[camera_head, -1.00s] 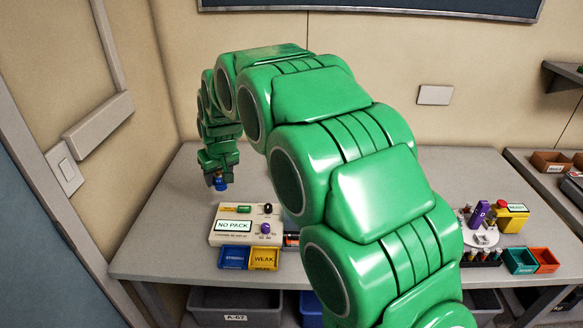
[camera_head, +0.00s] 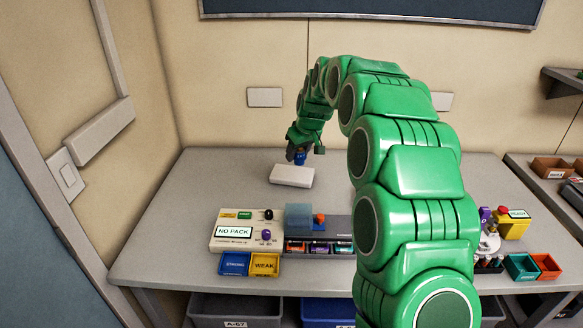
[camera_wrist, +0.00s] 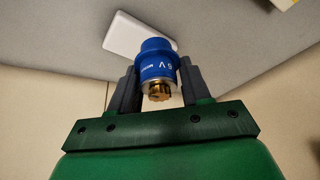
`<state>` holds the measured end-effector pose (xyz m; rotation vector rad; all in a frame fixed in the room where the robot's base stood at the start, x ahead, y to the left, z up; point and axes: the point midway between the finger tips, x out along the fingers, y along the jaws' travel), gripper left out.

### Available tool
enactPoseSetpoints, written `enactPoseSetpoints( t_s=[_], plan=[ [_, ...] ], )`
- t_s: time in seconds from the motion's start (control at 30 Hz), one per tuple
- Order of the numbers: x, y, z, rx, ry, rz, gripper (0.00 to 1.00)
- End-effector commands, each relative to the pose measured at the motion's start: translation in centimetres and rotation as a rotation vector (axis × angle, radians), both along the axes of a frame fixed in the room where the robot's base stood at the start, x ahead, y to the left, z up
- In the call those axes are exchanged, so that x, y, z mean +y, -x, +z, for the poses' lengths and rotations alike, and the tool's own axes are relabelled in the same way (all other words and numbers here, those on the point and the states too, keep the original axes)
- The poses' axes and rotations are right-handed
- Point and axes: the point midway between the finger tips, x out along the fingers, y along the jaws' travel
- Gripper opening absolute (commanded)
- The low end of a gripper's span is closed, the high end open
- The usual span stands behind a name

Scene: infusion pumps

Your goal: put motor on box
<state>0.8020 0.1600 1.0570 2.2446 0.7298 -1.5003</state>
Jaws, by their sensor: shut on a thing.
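My gripper (camera_head: 302,152) is at the back of the table in the head view. It is shut on a blue motor (camera_head: 300,158), held by its sides. In the wrist view, the motor (camera_wrist: 158,62) shows white lettering and a brass-coloured end between the two dark fingers. A flat white box (camera_head: 291,177) lies on the table just below and in front of the motor in the head view. The box also shows beyond the motor in the wrist view (camera_wrist: 128,33). The motor looks above the box, apart from it; the exact height is hard to tell.
A tester marked NO PACK (camera_head: 233,232) stands at the front left, with blue (camera_head: 235,264) and yellow (camera_head: 265,265) bins before it. A translucent blue block (camera_head: 298,217) and a rack of small coloured items (camera_head: 318,248) are right of it. The left tabletop is clear.

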Motion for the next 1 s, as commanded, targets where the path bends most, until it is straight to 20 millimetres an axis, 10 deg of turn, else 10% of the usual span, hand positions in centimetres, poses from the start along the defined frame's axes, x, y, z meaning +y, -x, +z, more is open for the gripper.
enactPoseSetpoints(
  t_s=[1.0],
  plan=[
    [1.9, -8.9, -5.1, 0.000, 0.000, -0.001, 0.12]
  ],
)
